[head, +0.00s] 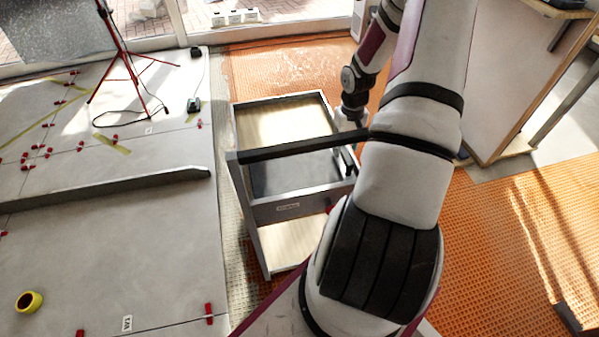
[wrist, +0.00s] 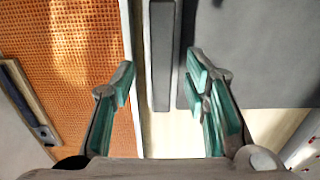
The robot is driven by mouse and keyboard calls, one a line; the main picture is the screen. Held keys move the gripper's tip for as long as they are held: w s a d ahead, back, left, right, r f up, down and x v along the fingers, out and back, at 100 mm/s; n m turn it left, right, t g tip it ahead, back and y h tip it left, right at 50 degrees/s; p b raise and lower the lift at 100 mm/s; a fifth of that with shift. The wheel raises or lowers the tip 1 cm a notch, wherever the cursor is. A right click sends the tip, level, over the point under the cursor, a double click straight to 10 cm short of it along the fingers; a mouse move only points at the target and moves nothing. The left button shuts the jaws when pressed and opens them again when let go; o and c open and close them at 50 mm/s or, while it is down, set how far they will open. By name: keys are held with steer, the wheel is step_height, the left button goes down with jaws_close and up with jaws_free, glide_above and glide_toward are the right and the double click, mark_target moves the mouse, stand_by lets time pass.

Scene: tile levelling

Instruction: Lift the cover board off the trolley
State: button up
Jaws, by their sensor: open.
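The trolley (head: 234,177) stands on the orange floor in the middle of the head view, grey-framed with pale wooden surfaces. A flat dark grey board (head: 285,176), which looks like the cover board, lies across its middle; it also fills the upper right of the wrist view (wrist: 262,50). My gripper (wrist: 160,76) is open and empty above the trolley's right edge. Its green-padded fingers stand apart on either side of a narrow dark bar (wrist: 162,50), seen from above. I cannot tell how far above the bar they are. My arm hides the trolley's right front part.
A dark rail (head: 295,148) crosses above the trolley. A raised grey tiled floor (head: 110,250) with red clips lies to the left, with a yellow tape roll (head: 29,301) and a red tripod (head: 125,60). A bench (head: 520,75) stands at the right.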

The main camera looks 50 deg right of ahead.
mark_target(345, 151)
steer(key=shift+f, duration=1.55)
steer(key=shift+c, duration=0.3)
steer(key=shift+a, duration=0.1)
jaws_close()
steer(key=shift+r, duration=0.1)
